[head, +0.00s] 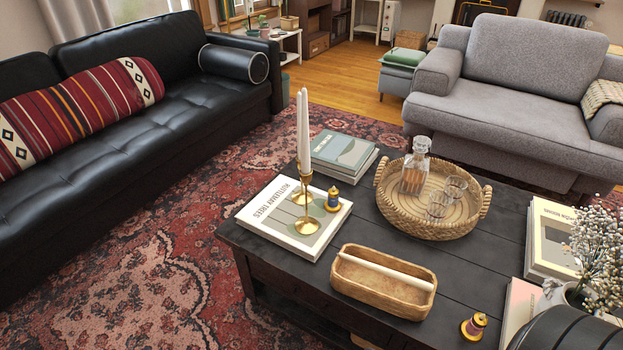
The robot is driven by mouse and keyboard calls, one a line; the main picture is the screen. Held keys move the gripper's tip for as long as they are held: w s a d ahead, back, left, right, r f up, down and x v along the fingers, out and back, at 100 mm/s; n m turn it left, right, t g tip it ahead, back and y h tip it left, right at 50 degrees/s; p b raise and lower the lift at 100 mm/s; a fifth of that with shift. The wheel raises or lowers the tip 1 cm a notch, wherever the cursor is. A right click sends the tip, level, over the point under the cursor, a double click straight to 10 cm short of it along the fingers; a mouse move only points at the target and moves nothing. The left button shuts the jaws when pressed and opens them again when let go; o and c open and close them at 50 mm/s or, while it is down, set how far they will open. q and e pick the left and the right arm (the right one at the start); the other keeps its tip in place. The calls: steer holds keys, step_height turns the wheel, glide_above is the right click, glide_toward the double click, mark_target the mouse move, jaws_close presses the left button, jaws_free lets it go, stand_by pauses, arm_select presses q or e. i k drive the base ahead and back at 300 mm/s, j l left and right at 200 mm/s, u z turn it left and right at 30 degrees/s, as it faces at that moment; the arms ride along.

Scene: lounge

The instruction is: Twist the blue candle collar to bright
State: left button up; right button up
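A small gold piece with a blue band (332,199), which looks like the blue candle collar, stands upright on the white book (262,232) at the left end of the dark coffee table. Its setting is too small to read. Brass candlesticks (305,200) with tall white candles (303,130) stand just left of it on the same book. A similar gold piece with a dark purplish band (473,327) stands at the table's near right. Neither of my grippers is in view.
A wooden tray holding a white stick (350,292) lies near the table's front edge. A woven tray (388,218) holds a decanter (414,168) and glasses. Books and a flower vase crowd the right. A dark rounded object (565,330) fills the bottom right corner.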

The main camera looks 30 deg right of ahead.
mark_target(333, 193)
steer(key=i+j+z, duration=0.1)
steer(key=z, duration=0.3)
steer(key=i+j+z, duration=0.2)
steer(key=z, duration=0.25)
steer(key=i+j+z, duration=0.1)
steer(key=z, duration=0.3)
steer(key=j, duration=0.1)
